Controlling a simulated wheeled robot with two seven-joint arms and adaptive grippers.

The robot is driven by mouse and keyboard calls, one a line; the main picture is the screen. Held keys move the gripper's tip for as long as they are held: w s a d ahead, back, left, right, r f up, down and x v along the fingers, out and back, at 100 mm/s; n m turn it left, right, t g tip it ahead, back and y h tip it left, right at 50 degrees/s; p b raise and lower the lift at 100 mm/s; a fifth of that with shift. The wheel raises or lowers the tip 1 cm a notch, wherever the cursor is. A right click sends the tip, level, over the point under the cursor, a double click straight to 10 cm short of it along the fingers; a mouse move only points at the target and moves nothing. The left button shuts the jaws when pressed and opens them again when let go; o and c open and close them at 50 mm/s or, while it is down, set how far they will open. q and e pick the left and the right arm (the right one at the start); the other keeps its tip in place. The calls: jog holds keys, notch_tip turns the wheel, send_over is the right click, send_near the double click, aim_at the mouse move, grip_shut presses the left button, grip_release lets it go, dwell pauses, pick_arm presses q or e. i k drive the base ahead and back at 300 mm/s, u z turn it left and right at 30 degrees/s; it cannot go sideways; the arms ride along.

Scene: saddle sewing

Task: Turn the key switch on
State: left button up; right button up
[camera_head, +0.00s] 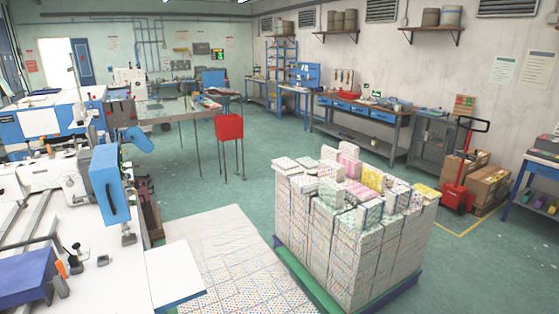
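I cannot make out a key switch in this view. A white and blue sewing machine (38,172) fills the left side. A blue box (110,183) stands upright at its right end. A dark blue block (27,277) and a small orange part (61,269) sit on its white top at the lower left. Any key switch is hidden, too small to tell or outside the picture. Neither of my grippers is in view.
Stacked printed bundles (352,235) stand on a green and blue pallet (292,271) right of centre. A white table (176,284) juts out at the lower left. A red stool (229,128) and a red pallet jack (457,190) stand farther back. Green floor (300,139) between them is open.

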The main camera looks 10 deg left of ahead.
aim_at(125, 169)
jog(key=i, duration=2.4)
jog(key=u, duration=0.95)
jog(key=i, duration=1.2)
jog(key=u, duration=1.15)
